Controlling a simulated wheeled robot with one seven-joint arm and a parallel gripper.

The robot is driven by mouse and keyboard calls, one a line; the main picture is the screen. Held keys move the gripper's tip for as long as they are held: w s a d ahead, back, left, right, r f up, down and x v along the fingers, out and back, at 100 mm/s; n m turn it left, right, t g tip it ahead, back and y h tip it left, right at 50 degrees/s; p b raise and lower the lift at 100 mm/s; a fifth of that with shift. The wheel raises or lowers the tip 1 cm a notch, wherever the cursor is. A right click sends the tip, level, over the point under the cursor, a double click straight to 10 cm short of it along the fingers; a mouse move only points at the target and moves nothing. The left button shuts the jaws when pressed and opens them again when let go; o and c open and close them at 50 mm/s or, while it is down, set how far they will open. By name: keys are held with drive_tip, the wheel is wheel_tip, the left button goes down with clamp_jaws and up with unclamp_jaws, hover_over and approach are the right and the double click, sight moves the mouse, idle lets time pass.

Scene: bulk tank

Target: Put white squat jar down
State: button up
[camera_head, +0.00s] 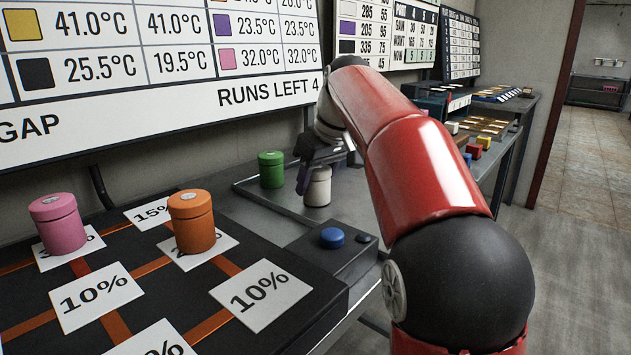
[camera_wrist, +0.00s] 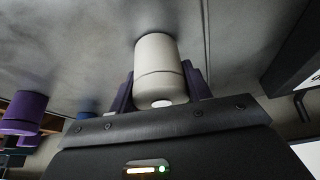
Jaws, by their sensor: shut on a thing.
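The white squat jar (camera_head: 318,188) is between the fingers of my gripper (camera_head: 312,172), low over the grey metal surface beside the green jar. Its base looks at or very near the surface; I cannot tell whether it touches. In the wrist view the white jar (camera_wrist: 156,62) is held between two dark purple fingers of my gripper (camera_wrist: 158,88). The jar looks upright in the head view. My wrist and the fingers hide part of its top and the area behind it.
A green jar (camera_head: 271,169) stands just left of the white jar. A box with a blue button (camera_head: 332,237) is in front. Pink (camera_head: 58,223) and orange (camera_head: 191,221) jars stand on the black board. A purple jar (camera_wrist: 25,113) shows in the wrist view. The wall is close behind.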

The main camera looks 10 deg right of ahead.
drive_tip(key=o, duration=1.1)
drive_tip(key=shift+f, duration=0.1)
drive_tip(key=shift+c, duration=0.2)
drive_tip(key=p+v, duration=0.3)
drive_tip(key=v, duration=0.9)
drive_tip(key=shift+s, duration=0.1)
